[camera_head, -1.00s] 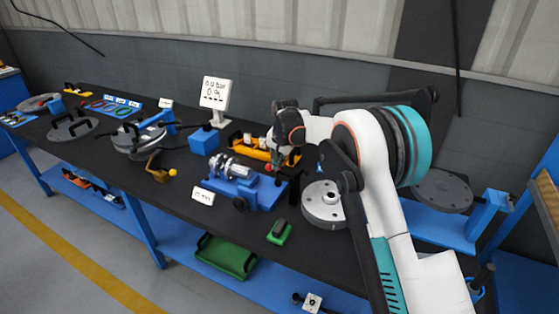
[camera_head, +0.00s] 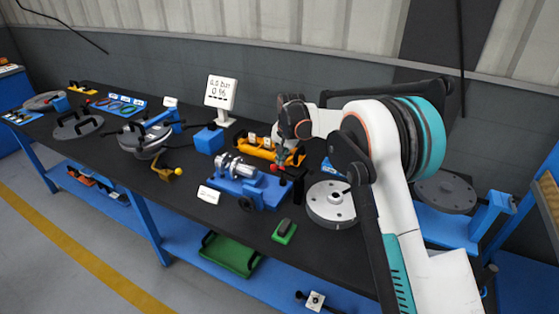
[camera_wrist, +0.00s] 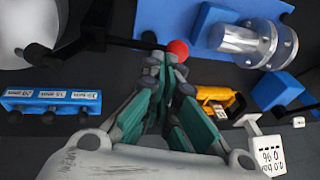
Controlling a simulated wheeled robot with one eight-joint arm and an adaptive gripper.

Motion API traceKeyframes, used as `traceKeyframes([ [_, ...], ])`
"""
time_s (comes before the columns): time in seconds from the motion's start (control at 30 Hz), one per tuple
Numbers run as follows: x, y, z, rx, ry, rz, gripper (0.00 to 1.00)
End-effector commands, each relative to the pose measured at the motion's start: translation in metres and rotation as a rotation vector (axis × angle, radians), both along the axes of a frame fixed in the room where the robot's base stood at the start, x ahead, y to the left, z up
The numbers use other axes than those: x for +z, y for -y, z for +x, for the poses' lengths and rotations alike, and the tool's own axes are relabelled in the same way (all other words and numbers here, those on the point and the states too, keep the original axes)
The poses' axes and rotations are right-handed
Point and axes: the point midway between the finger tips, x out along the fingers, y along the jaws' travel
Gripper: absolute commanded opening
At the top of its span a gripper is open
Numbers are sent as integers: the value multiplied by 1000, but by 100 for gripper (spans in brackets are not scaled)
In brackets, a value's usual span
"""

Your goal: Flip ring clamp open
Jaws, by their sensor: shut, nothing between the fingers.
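A red ball knob (camera_wrist: 178,50) sits at the end of a thin black lever (camera_wrist: 125,42) in the wrist view; I cannot tell for sure that this is the ring clamp's lever. The red knob (camera_head: 275,168) also shows in the head view, beside a blue fixture. My gripper (camera_wrist: 166,62) is shut and empty, its teal fingers together with their tips right at the knob; contact cannot be told. In the head view my gripper (camera_head: 281,160) points down over the right end of the fixture. A silver flanged cylinder (camera_wrist: 245,43) lies in the blue fixture (camera_head: 262,192).
A grey flanged disc (camera_head: 332,204) stands right of the fixture. A yellow-orange tool (camera_head: 262,150) lies behind it. A white display (camera_head: 220,93) stands at the back. A green block (camera_head: 284,232) is near the table's front edge.

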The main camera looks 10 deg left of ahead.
Motion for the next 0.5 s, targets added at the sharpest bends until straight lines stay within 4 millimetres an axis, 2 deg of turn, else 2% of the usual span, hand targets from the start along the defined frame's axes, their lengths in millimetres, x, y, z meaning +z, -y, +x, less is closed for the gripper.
traceKeyframes([
  [0.03,17,4,-2,-1,0,0,0],
  [0.2,52,5,-11,0,0,0,0],
  [0.4,86,6,-19,0,0,0,0],
  [0.5,96,7,-21,0,0,0,0],
])
